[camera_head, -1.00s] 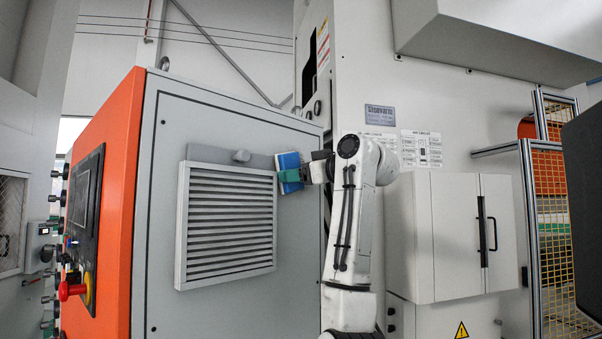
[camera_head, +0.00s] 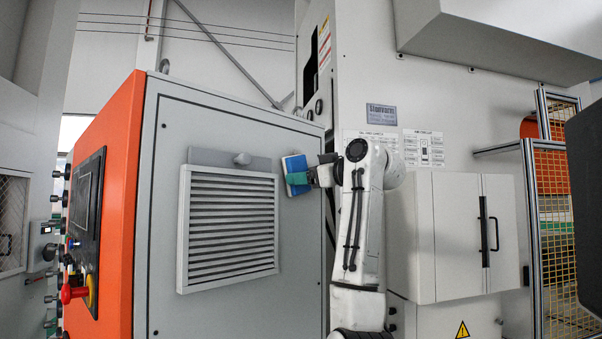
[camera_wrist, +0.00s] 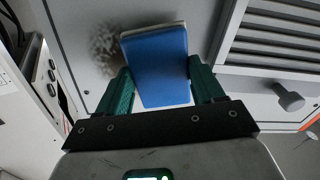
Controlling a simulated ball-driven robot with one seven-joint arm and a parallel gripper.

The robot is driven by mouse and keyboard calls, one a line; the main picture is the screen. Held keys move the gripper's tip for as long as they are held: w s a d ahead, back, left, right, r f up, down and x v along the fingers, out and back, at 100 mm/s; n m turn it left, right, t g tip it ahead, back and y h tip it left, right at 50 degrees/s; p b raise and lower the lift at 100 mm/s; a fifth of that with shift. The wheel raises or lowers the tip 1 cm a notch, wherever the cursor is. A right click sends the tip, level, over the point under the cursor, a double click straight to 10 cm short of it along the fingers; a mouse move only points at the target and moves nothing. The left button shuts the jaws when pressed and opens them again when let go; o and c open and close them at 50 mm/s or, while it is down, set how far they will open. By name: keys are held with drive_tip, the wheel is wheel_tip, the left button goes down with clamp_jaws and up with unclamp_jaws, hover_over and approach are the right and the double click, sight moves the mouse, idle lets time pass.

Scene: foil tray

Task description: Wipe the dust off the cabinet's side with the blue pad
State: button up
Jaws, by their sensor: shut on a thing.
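The blue pad (camera_head: 295,165) has a pale backing and is held up at the upper right of the grey cabinet's side (camera_head: 232,125). My gripper (camera_wrist: 160,68) is shut on the pad, with a green finger along each edge; it also shows in the head view (camera_head: 307,178). In the wrist view, a dark, speckled dust patch (camera_wrist: 103,42) lies on the panel just left of the pad (camera_wrist: 157,70). The pad may cover part of it. I cannot tell whether the pad touches the panel. The dust is not discernible in the head view.
A louvred vent (camera_head: 230,228) projects from the cabinet side, left of the pad. The orange control front (camera_head: 118,200) is at left; a white cabinet (camera_head: 455,235) stands right of my arm.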

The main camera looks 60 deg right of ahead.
sight(296, 157)
drive_tip(key=shift+s+d+r+p, duration=1)
drive_tip(key=shift+d+r+p, duration=0.15)
drive_tip(key=shift+d+p, duration=3.4)
drive_tip(key=shift+w+a+f+b, duration=0.1)
drive_tip(key=shift+w+a+b, duration=0.65)
drive_tip(key=shift+a, duration=1)
drive_tip(key=shift+w+a+r+b, duration=0.1)
drive_tip(key=shift+w+a+b, duration=0.7)
drive_tip(key=shift+a, duration=1)
drive_tip(key=shift+w+a+f+b, duration=0.1)
drive_tip(key=shift+w+a+b, duration=0.65)
drive_tip(key=shift+a, duration=1)
drive_tip(key=shift+s+r+p, duration=0.2)
drive_tip(key=shift+r+p, duration=0.65)
drive_tip(key=shift+r, duration=0.35)
drive_tip(key=shift+s+d+p, duration=0.55)
drive_tip(key=shift+d+p, duration=0.2)
drive_tip(key=shift+d, duration=1.1)
drive_tip(key=shift+s+d+p, duration=0.6)
drive_tip(key=shift+d+p, duration=0.15)
drive_tip(key=shift+d, duration=1.1)
drive_tip(key=shift+s+d+p, duration=0.55)
drive_tip(key=shift+d+p, duration=0.2)
drive_tip(key=shift+d, duration=1.1)
